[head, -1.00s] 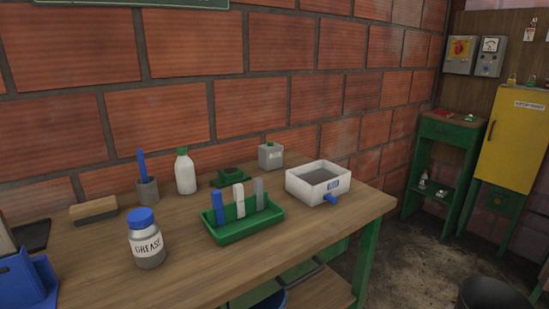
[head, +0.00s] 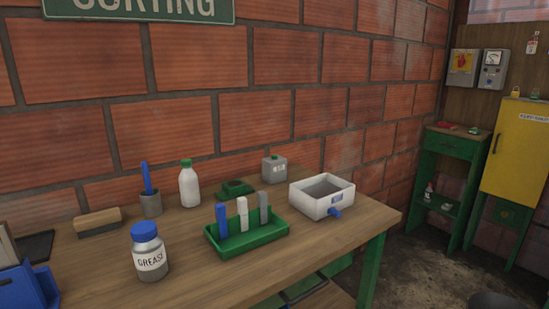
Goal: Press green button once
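No green button can be told for sure. A grey meter box (head: 493,71) with a dial hangs on the far wall at the upper right; small marks below its dial are too small to read. A grey box (head: 274,169) with a small green top stands at the back of the wooden workbench (head: 190,280). A small green item (head: 474,130) lies on the green stand (head: 452,146) at the right. Neither of my grippers is in view.
The bench holds a grease jar (head: 149,252), a green tray (head: 247,237) with upright pieces, a white bin (head: 321,195), a white bottle (head: 189,184) and a brush (head: 98,222). A yellow cabinet (head: 515,155) stands at the right. Bare floor (head: 420,265) lies between.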

